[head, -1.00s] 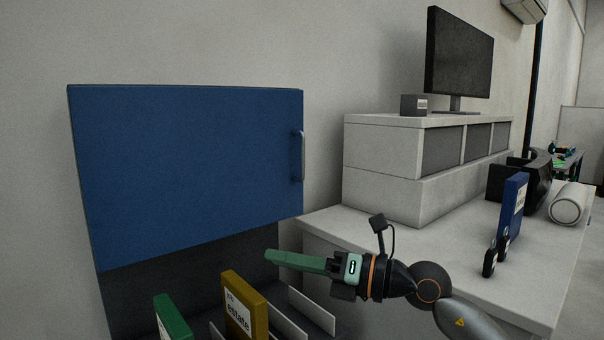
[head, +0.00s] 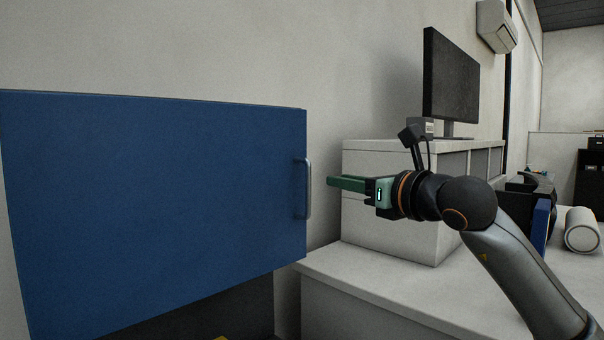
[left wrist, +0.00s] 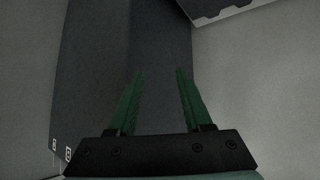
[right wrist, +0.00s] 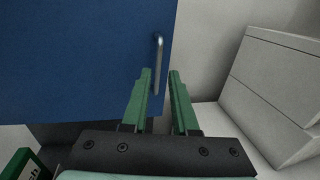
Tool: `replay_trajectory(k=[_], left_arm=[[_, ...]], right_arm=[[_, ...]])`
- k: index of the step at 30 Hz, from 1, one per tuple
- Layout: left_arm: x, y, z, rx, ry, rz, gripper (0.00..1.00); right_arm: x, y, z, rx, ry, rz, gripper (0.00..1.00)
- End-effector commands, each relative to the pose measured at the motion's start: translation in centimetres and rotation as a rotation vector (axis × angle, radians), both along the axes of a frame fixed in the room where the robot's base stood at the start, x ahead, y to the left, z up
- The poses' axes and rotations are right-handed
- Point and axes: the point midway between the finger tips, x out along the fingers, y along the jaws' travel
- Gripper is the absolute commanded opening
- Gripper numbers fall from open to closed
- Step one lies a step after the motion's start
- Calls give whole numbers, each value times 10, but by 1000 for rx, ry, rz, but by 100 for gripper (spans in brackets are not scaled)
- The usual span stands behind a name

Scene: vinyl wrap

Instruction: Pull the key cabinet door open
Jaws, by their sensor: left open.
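The blue key cabinet door (head: 160,200) fills the left of the head view and looks shut. Its vertical metal handle (head: 304,188) is at the door's right edge. My right gripper (head: 332,182) is just right of the handle in the head view, apart from it. In the right wrist view the handle (right wrist: 158,62) stands beyond the fingertips, near the left finger. The right fingers (right wrist: 160,80) are parted with nothing between them. My left gripper (left wrist: 158,75) shows only in its wrist view, open and empty, facing a dark grey surface.
A white counter (head: 330,272) with white drawer units (head: 385,225) stands right of the cabinet. A white cylinder (head: 582,230) lies farther right.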

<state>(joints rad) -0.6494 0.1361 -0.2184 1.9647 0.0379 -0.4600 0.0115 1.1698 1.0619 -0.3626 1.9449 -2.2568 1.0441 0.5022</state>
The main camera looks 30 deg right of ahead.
Motion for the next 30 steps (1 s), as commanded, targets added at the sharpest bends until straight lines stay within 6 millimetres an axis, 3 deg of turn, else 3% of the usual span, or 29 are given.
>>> replay_trajectory(k=[15,21,30], left_arm=[[-13,21,16,26,8,34,50],[-14,21,20,25,9,36,50],[-14,18,20,21,10,34,50]], right_arm=[[96,15,3,1,1,4,27],[111,17,0,0,1,4,27],[113,17,-1,-1,1,4,27]])
